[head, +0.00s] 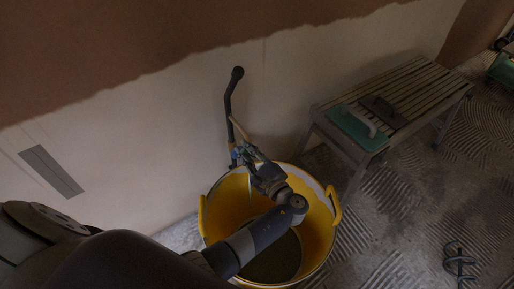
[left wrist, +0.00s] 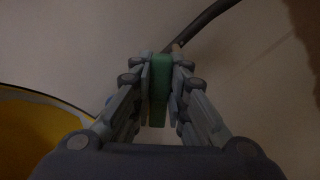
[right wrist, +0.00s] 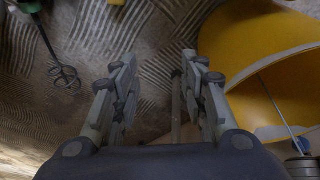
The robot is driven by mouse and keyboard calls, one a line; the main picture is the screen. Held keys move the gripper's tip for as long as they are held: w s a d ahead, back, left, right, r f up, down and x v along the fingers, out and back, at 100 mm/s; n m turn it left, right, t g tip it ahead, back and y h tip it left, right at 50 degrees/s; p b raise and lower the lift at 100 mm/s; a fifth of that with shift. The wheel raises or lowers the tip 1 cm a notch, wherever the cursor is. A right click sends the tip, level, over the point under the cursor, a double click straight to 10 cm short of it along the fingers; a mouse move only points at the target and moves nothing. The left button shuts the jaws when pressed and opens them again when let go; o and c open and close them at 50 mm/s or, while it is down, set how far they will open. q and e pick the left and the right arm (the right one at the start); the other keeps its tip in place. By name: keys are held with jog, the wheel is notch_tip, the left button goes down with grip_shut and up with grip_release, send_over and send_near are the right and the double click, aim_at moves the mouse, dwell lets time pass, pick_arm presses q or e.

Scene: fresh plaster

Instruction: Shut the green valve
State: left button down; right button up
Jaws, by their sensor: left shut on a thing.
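The green valve (left wrist: 159,88) shows in the left wrist view as a green piece between the fingers of my left gripper (left wrist: 160,80). The fingers are shut on it from both sides. In the head view my left gripper (head: 245,155) is over the far rim of the yellow tub, at the lower end of a dark pipe (head: 228,105) by the wall; the valve is hard to make out there. My right gripper (right wrist: 158,85) is open and empty in the right wrist view, above the ridged floor beside the yellow tub. It does not show in the head view.
The yellow tub (head: 325,236) stands under my left arm, close to the wall. A slatted bench (head: 420,88) at the right carries a green-based trowel (head: 352,127). A mixer paddle (head: 460,263) lies on the floor at lower right. The floor between is fairly clear.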

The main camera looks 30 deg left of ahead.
pick_arm(q)
jog(key=n+b, duration=0.1)
jog(key=f+n+b, duration=0.1)
jog(key=n+b, duration=0.1)
jog(key=shift+s+a+f, duration=0.1)
jog(key=shift+s+a, duration=0.1)
jog(key=shift+a, duration=0.15)
jog(key=shift+s+a+n+b, duration=0.1)
jog(key=shift+n+b, duration=0.5)
jog(key=shift+n, duration=0.5)
jog(key=shift+s+a+f+n+b, duration=0.1)
jog(key=shift+n+b, duration=0.4)
jog(key=shift+n, duration=0.05)
jog(key=shift+s+f+n+b, duration=0.1)
jog(key=shift+n+b, duration=0.4)
jog(key=shift+n, duration=0.05)
pick_arm(e)
jog(key=w+a+r+t+y, duration=0.1)
jog(key=w+a+r+t, duration=0.2)
jog(key=w+r+t, duration=0.2)
jog(key=w+a+r+t+y, duration=0.1)
jog(key=w+r+t, duration=0.4)
jog(key=w, duration=0.5)
jog(key=shift+w+a+r+n+t+y, duration=0.3)
jog(key=shift+a+r+y, duration=0.1)
jog(key=shift+a+r, duration=0.45)
